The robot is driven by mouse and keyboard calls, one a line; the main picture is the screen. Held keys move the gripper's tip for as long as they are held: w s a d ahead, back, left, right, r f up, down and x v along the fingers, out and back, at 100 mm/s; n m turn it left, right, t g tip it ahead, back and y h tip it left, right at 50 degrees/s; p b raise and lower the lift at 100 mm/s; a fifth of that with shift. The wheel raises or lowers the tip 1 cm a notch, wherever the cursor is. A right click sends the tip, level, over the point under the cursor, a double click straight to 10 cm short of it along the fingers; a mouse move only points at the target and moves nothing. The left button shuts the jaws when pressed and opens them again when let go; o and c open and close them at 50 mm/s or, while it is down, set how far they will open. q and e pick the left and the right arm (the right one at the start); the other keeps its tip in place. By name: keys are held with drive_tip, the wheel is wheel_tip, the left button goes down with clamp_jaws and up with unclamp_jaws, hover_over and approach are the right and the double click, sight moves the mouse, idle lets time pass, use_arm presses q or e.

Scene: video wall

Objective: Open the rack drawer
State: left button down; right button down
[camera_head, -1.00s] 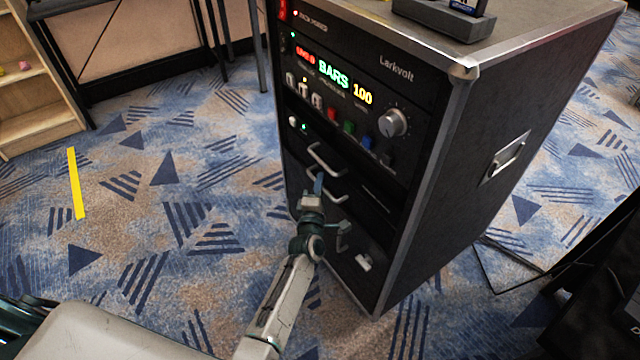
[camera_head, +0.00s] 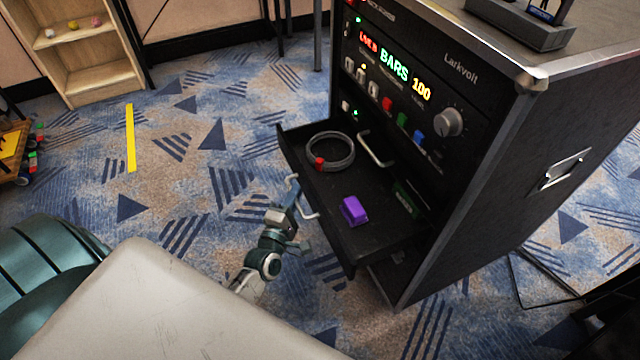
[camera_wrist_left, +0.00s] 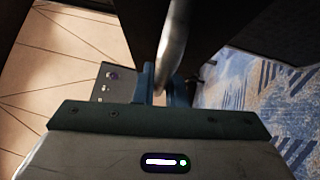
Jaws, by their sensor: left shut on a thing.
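The rack drawer (camera_head: 325,205) is pulled well out from the front of the black rack case (camera_head: 490,165). Inside it lie a coiled grey cable with a red end (camera_head: 345,137), a purple block (camera_head: 353,210) and a dark green piece (camera_head: 406,198). My left gripper (camera_head: 290,194) is at the drawer's front, shut on the silver drawer handle (camera_head: 312,214). In the left wrist view the handle (camera_wrist_left: 174,45) runs between the blue fingers (camera_wrist_left: 159,85). My right gripper is not in view.
Another silver handle (camera_head: 375,150) is on the rack front above the drawer. A dark stand (camera_head: 515,25) sits on top of the case. A wooden shelf (camera_head: 85,60) stands at the back left. The patterned carpet left of the drawer is mostly clear.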

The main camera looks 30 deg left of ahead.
use_arm(q)
drive_tip(key=s+a, duration=0.3)
drive_tip(key=s, duration=0.2)
drive_tip(key=shift+a, duration=0.4)
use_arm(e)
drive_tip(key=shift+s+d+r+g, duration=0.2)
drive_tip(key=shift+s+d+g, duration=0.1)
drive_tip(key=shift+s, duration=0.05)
use_arm(q)
drive_tip(key=c, duration=1.5)
unclamp_jaws()
drive_tip(key=shift+p, duration=0.3)
drive_tip(key=s+d+f+b, duration=0.1)
drive_tip(key=s, duration=0.9)
drive_tip(key=shift+s+d+f, duration=0.2)
drive_tip(key=shift+s+f, duration=0.05)
drive_tip(key=shift+s, duration=0.05)
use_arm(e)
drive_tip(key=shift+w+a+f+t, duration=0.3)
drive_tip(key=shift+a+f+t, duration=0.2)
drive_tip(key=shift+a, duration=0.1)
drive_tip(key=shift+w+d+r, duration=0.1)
